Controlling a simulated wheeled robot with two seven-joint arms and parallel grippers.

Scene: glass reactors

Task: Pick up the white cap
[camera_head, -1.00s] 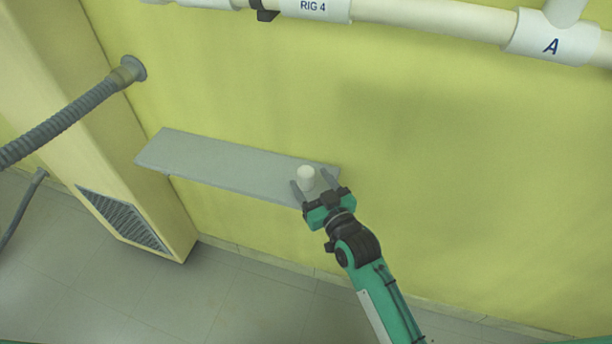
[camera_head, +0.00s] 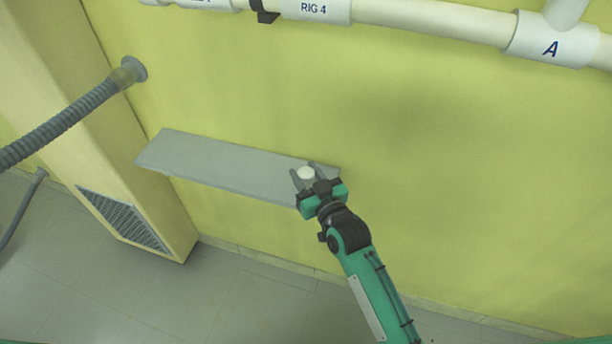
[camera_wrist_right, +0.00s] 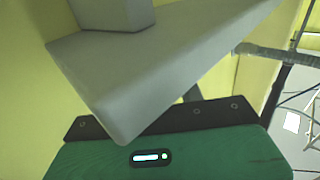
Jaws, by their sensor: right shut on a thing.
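The white cap (camera_head: 306,173) is at the right end of the grey wall shelf (camera_head: 215,161) in the head view. My right gripper (camera_head: 307,174) reaches in from the lower right and is shut on the cap, with one grey finger on each side of it. The cap's lower part is hidden by the gripper, and I cannot tell whether it still touches the shelf. In the right wrist view, my green gripper body (camera_wrist_right: 170,155) shows below a large grey part, and I cannot make out the cap there. My left gripper is not in view.
White pipes (camera_head: 430,20) marked "RIG 4" and "A" run along the wall above. A grey corrugated hose (camera_head: 70,118) enters from the left near a cream column with a vent grille (camera_head: 124,218). The rest of the shelf is bare.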

